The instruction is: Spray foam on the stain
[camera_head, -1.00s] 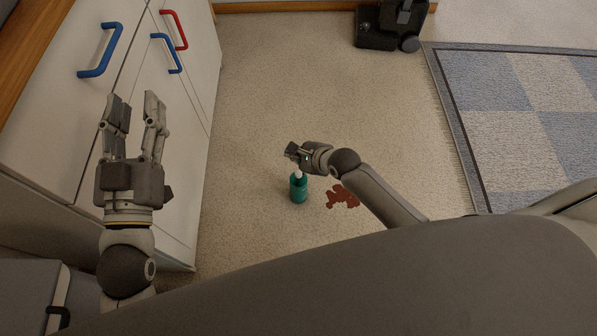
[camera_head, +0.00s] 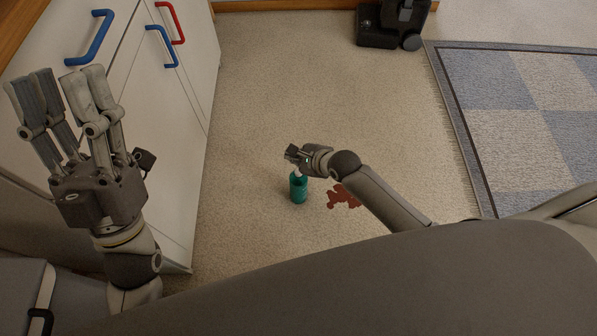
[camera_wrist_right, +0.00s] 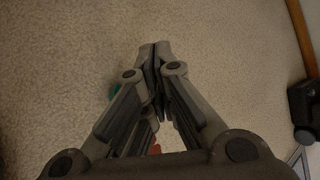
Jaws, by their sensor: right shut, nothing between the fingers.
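A green bottle (camera_head: 298,188) with a white top stands upright on the carpet in the head view. A reddish-brown stain (camera_head: 343,196) lies on the carpet just right of it, partly hidden by my right arm. My right gripper (camera_head: 292,153) is shut and empty, close to the bottle's top; I cannot tell whether it touches. My left gripper (camera_head: 60,78) is open and empty, raised in front of the cabinet.
A white cabinet (camera_head: 185,120) with blue and red handles stands at the left. A blue and grey checked rug (camera_head: 520,120) lies at the right. A black machine (camera_head: 390,25) stands at the back. The carpet between is clear.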

